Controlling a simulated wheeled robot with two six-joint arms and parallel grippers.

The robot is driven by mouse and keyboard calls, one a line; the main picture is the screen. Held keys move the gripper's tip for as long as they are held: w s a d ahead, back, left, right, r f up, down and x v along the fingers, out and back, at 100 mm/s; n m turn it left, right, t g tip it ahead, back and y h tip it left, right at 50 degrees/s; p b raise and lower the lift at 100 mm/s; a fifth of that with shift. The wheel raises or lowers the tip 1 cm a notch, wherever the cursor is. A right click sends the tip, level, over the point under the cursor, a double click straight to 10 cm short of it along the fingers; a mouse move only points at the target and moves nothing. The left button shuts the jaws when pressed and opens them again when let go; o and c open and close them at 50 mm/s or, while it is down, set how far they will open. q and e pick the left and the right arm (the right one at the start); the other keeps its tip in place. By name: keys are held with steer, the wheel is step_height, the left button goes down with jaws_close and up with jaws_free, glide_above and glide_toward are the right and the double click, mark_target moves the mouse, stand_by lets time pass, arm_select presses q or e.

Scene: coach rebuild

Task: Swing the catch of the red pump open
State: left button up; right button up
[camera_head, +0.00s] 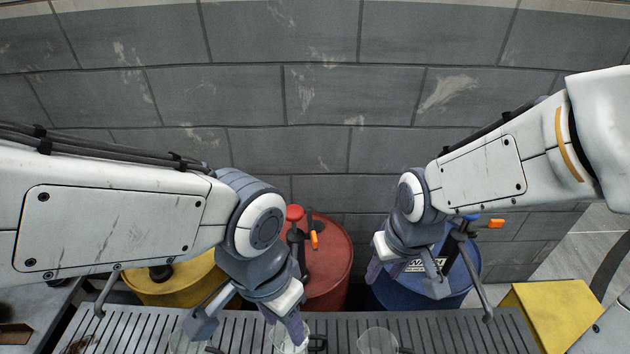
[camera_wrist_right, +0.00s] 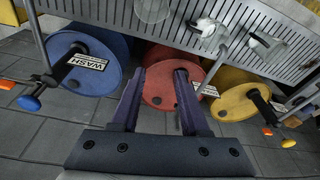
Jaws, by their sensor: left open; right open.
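The red pump stands on the red drum (camera_head: 330,265), partly hidden by my left wrist; its red knob (camera_head: 294,213) and orange catch (camera_head: 314,241) show in the head view. The red drum also shows in the right wrist view (camera_wrist_right: 160,92), where my fingers hide the pump and catch. My left gripper (camera_head: 250,326) is open, in front of the red drum and over the slatted rack. My right gripper (camera_head: 405,279) is open and empty, in front of the blue drum. In the right wrist view its fingers (camera_wrist_right: 158,100) frame the red drum from a distance.
A blue drum (camera_head: 458,270) with its own pump and orange catch (camera_head: 495,223) stands right; a yellow drum (camera_head: 180,284) stands left. The slatted rack (camera_head: 460,333) along the front carries clear glasses (camera_head: 377,340). A yellow block (camera_head: 555,312) is at right. A block wall stands behind.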

steer(key=w+d+r+m+p, duration=0.1)
steer(key=w+r+p, duration=0.3)
steer(key=r+p, duration=0.3)
arm_select(q)
step_height(320, 180, up, 12)
steer(key=p, duration=0.2)
arm_select(e)
steer(key=t, duration=0.3)
glide_above(314, 237)
steer(key=s+d, duration=0.1)
steer(key=s, duration=0.3)
step_height(314, 237, down, 8)
steer(key=f, duration=0.1)
steer(key=shift+n, duration=0.3)
steer(key=b+x, duration=0.1)
steer(key=x, duration=0.2)
steer(key=b+x, duration=0.4)
steer(key=x, duration=0.1)
steer(key=shift+s+a+f, duration=0.15)
steer(key=shift+f, duration=0.25)
arm_select(q)
step_height(314, 237, down, 6)
steer(key=shift+b, duration=0.35)
arm_select(e)
steer(key=shift+w+f, duration=0.35)
steer(key=shift+f, duration=0.3)
jaws_close()
steer(key=shift+a, duration=0.1)
